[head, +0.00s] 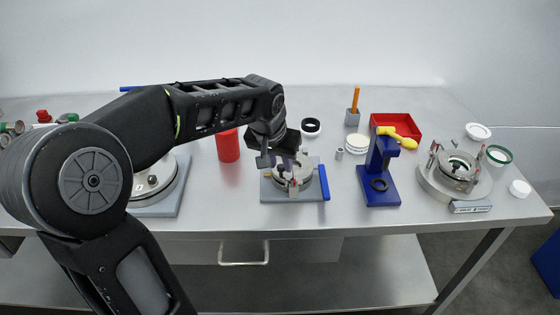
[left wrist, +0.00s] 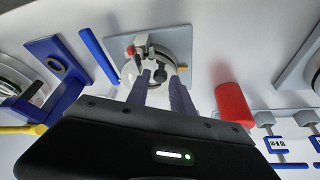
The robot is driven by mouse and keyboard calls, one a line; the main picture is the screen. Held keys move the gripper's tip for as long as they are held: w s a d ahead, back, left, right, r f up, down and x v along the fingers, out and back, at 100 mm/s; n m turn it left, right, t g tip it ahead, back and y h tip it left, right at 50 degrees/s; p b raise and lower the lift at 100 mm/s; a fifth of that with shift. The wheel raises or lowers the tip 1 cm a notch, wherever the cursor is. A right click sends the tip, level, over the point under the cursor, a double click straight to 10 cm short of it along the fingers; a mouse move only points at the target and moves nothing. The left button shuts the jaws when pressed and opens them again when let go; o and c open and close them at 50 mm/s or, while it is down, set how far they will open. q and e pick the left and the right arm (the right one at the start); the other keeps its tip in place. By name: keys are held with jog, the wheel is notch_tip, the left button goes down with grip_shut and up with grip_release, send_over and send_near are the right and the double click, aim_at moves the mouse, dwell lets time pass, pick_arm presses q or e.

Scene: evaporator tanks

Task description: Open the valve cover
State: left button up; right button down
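The valve unit (head: 308,190) is a round metal body with a flat lid on a grey square plate (head: 273,193) near the middle of the table. It also shows at the top of the left wrist view (left wrist: 180,40), with a red-tipped fitting (left wrist: 139,44) and a small dark knob (left wrist: 160,75) on it. My left gripper (head: 288,172) points down over the unit and hides part of its top. In the left wrist view its two fingers (left wrist: 160,82) are apart, with the knob showing between them. Whether they touch the lid is unclear. My right gripper is not in view.
A blue bar (head: 324,182) lies along the plate's right edge. A red cylinder (head: 228,146) stands behind left; a blue stand (head: 380,180) with a yellow-handled tool (head: 398,137) is right. Another round unit (head: 440,185) stands farther right. The table's front strip is mostly clear.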

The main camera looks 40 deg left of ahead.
pick_arm(q)
jog(key=shift+w+f, duration=0.1)
jog(key=shift+f, duration=0.2)
grip_shut()
jog(key=shift+r, duration=0.1)
dwell(1.2)
